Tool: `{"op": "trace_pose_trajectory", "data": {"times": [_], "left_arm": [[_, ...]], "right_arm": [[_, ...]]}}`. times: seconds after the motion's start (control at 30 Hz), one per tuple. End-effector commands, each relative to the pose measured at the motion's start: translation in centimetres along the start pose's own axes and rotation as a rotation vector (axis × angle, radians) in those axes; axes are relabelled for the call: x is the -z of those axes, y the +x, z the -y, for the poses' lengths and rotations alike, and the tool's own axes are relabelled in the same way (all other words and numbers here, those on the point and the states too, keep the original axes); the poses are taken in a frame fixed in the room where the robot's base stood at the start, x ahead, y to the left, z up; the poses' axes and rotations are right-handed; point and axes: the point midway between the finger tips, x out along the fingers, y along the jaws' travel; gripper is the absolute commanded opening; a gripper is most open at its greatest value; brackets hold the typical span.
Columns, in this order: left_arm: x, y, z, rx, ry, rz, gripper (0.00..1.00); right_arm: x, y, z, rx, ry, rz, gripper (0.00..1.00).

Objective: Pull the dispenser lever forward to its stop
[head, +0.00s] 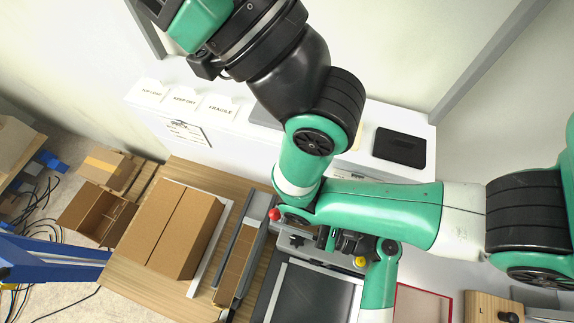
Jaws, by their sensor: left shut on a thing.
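My left gripper (343,242) is low in the middle of the head view, partly covered by green arm links. It is shut on the dispenser lever, but the grip itself is mostly hidden. A red ball knob (274,214) shows at the left of this cluster, and a yellow knob (360,262) shows just below the dark jaw parts. I cannot tell for sure which knob belongs to the lever. The dispenser body is largely hidden under the arms. I cannot make out my right gripper.
A closed brown carton (172,231) lies on the wooden table at the left, next to grey rails (239,259). A dark panel (312,296) lies below the jaws.

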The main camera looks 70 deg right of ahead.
Motion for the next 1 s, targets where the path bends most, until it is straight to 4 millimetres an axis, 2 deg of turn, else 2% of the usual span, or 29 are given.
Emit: {"op": "trace_pose_trajectory", "data": {"times": [0.53, 0.57, 0.7, 0.73, 1.0], "left_arm": [[-0.05, 0.0, -0.29, -0.001, -0.034, 0.001, 0.0], [-0.05, 0.0, -0.29, -0.001, -0.034, 0.001, 0.31], [-0.03, 0.0, -0.28, -0.001, -0.033, 0.0, 0.56], [-0.03, 0.0, -0.28, 0.0, -0.033, 0.0, 0.6], [0.0, -0.04, -0.27, 0.0, -0.033, 0.0, 0.6]], "right_arm": [[-0.25, -0.28, 0.0, 0.0, 0.0, 0.0, 0.0], [-0.25, -0.28, 0.0, 0.0, 0.0, 0.0, 0.0], [-0.25, -0.28, 0.0, 0.0, 0.0, 0.0, 0.0], [-0.25, -0.28, 0.0, 0.0, 0.0, 0.0, 0.0], [-0.26, -0.29, 0.0, 0.0, 0.0, 0.0, 0.0]]}}
